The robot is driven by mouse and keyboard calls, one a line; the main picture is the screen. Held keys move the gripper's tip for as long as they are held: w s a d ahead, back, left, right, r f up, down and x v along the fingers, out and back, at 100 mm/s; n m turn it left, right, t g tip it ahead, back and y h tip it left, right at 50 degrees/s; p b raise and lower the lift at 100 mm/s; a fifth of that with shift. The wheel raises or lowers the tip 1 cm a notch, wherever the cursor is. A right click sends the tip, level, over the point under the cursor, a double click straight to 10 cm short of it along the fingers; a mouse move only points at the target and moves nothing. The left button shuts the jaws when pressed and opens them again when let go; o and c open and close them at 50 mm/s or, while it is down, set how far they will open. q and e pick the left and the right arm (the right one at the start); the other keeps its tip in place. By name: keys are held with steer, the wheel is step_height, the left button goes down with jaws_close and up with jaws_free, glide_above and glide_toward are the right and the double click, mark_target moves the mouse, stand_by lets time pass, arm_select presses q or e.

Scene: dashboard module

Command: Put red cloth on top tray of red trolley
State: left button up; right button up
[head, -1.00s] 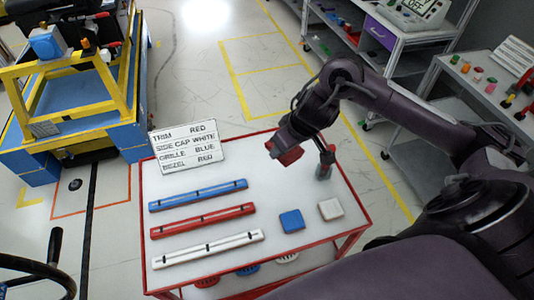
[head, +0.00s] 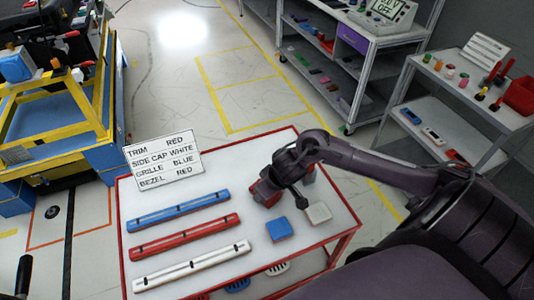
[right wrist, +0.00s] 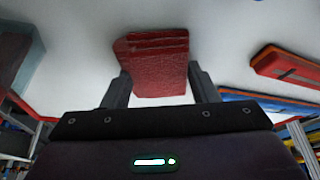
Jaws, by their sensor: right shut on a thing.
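The red cloth (right wrist: 155,65), a folded, layered piece, is between the fingers of my right gripper (right wrist: 158,88) in the right wrist view. In the head view the right gripper (head: 268,186) is over the back right part of the red trolley's white top tray (head: 255,155), with the red cloth (head: 262,195) showing at its tip. The gripper is shut on the cloth. The cloth is low over the tray; I cannot tell whether it touches it.
The tray holds blue (head: 178,211), red (head: 185,237) and white (head: 191,266) strips, a blue block (head: 279,229), a white block (head: 318,212) and a sign (head: 163,158). The tray's back middle is clear.

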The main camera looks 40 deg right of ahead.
steer(key=o, duration=0.9)
steer(key=shift+o, duration=0.2)
steer(key=p+v, duration=0.1)
steer(key=v, duration=1.1)
steer(key=shift+p, duration=0.3)
steer(key=shift+s, duration=0.1)
